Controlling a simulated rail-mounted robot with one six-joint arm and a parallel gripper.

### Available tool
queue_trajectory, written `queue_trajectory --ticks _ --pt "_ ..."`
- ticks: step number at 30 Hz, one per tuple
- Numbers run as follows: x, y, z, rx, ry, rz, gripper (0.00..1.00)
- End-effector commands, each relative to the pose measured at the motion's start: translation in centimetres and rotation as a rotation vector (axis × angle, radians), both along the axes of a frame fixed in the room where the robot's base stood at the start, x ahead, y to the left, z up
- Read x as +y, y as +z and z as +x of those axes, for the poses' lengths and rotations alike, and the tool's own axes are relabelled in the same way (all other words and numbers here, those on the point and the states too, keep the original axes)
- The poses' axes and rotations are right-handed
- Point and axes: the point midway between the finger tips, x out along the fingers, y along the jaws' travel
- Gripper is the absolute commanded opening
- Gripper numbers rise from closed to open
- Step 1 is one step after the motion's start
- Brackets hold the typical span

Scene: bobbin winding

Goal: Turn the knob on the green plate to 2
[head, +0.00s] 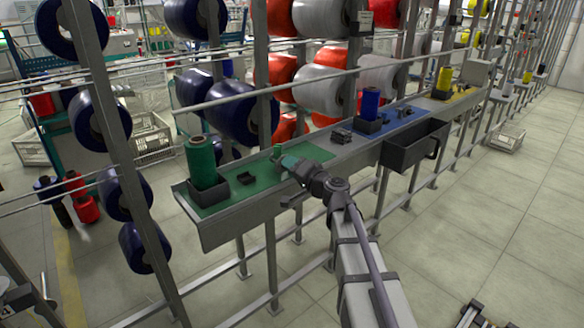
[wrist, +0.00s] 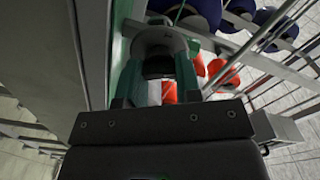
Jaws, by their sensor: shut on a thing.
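The green plate (head: 228,200) lies on the left part of the long grey shelf in the head view. My gripper (head: 286,163) is low over the right end of this plate, partly covering it. In the wrist view, the two fingers of my gripper (wrist: 156,88) stand on either side of a dark and grey rounded piece, which I take to be the knob (wrist: 157,66), and are shut on it. The knob's pointer and any number marks cannot be read. In the head view my gripper hides the knob.
A dark bin (head: 412,147) hangs on the shelf front. Metal posts and large reels (head: 189,95) stand close behind.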

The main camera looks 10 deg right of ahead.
Motion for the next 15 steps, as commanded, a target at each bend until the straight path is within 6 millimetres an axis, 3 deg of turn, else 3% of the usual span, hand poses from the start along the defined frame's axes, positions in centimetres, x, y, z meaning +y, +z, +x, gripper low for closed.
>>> queue_trajectory --ticks 4,5,12,15 --pt "0.01 -0.02 -0.04 0.0 0.001 -0.001 0.08" --pt "0.01 -0.02 -0.04 0.0 0.001 -0.001 0.35" --pt "0.01 -0.02 -0.01 0.0 0.0 -0.001 0.57" --pt "0.0 0.0 -0.01 0.0 0.0 -0.001 0.57"
